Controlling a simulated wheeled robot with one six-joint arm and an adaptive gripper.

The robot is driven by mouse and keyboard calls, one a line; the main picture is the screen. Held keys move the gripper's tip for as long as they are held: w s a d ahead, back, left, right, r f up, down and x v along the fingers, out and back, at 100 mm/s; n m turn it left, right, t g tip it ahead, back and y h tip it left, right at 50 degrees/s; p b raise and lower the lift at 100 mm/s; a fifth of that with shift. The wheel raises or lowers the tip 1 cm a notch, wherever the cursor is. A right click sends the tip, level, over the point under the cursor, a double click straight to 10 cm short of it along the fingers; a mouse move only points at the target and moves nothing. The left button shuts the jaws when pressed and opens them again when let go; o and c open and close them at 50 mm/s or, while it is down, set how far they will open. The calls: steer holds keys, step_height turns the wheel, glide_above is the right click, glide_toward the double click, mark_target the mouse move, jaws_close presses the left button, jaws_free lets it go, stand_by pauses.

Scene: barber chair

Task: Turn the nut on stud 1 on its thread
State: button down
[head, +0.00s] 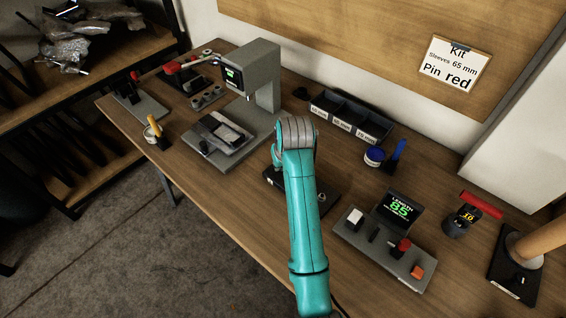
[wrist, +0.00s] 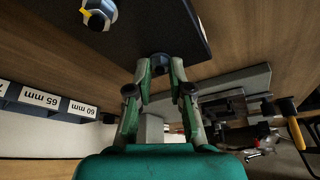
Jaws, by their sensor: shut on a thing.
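The black plate (head: 330,186) lies on the bench, partly hidden behind my teal arm in the head view. In the wrist view its dark underside-up face (wrist: 150,22) fills the top. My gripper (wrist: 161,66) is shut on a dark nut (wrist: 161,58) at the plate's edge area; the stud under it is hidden. I cannot read any stud number. My gripper is hidden in the head view.
A press (head: 262,75) stands behind left. A sleeve bin (head: 350,118) stands at the back, near a blue-lidded pot (head: 374,156). A length gauge (head: 375,248) stands at right, with a torque tool (head: 462,218) beyond.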

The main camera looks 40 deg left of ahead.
steer(key=m, duration=0.2)
steer(key=m+t+h, duration=0.1)
steer(key=m, duration=0.1)
steer(key=shift+s+a+m, duration=0.1)
steer(key=shift+a+m, duration=0.05)
steer(key=shift+m, duration=0.15)
steer(key=m+h, duration=0.1)
steer(key=m, duration=0.2)
steer(key=shift+a+m+t+h, duration=0.1)
steer(key=shift+m+t+h, duration=0.2)
steer(key=shift+h, duration=0.1)
steer(key=m, duration=0.2)
steer(key=m+h, duration=0.1)
steer(key=m, duration=0.1)
steer(key=shift+a+h, duration=0.15)
steer(key=shift+h, duration=0.15)
steer(key=shift+a+m+h, duration=0.1)
steer(key=shift+m+h, duration=0.6)
steer(key=shift+m, duration=1.5)
steer(key=shift+g, duration=0.4)
steer(key=c, duration=1.1)
jaws_free()
steer(key=shift+o, duration=0.2)
